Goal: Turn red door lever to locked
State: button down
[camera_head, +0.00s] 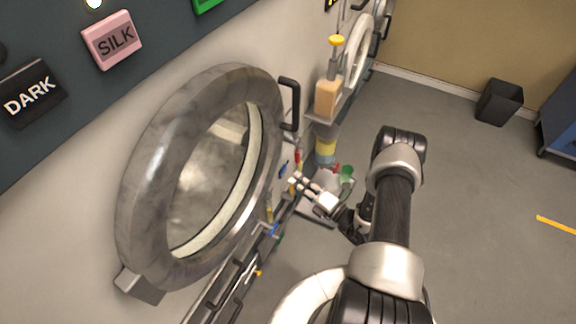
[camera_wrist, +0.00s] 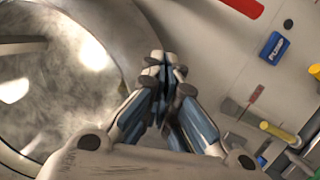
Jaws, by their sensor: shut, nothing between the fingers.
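A red bar with a rounded end (camera_wrist: 243,6), which looks like the red lever, lies on the pale panel at the top edge of the wrist view and is partly cut off. A small red piece (camera_head: 298,157) shows on the panel beside the door in the head view; I cannot tell its angle. The round grey door (camera_head: 147,170) with its glass is on the left. My gripper (camera_wrist: 165,66) is shut and empty, in front of the panel by the door's rim. In the head view its fingertips (camera_head: 294,181) are just below the red piece, apart from the red bar.
A black handle (camera_head: 291,104) stands beside the door. A shelf holds a yellow-topped dispenser (camera_head: 329,95).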

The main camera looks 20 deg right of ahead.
notch_tip(320, 180, down, 6)
jog(key=s+d+m+h, duration=0.2)
jog(key=m+h, duration=0.1)
jog(key=m, duration=0.1)
jog(key=shift+t, duration=0.4)
jog(key=shift+a, duration=0.1)
jog(key=w+d+b, duration=0.1)
jog(key=w+b, duration=0.2)
jog(key=w, duration=0.8)
jog(key=shift+w+r, duration=0.3)
jog(key=shift+d, duration=0.1)
jog(key=shift+s, duration=0.1)
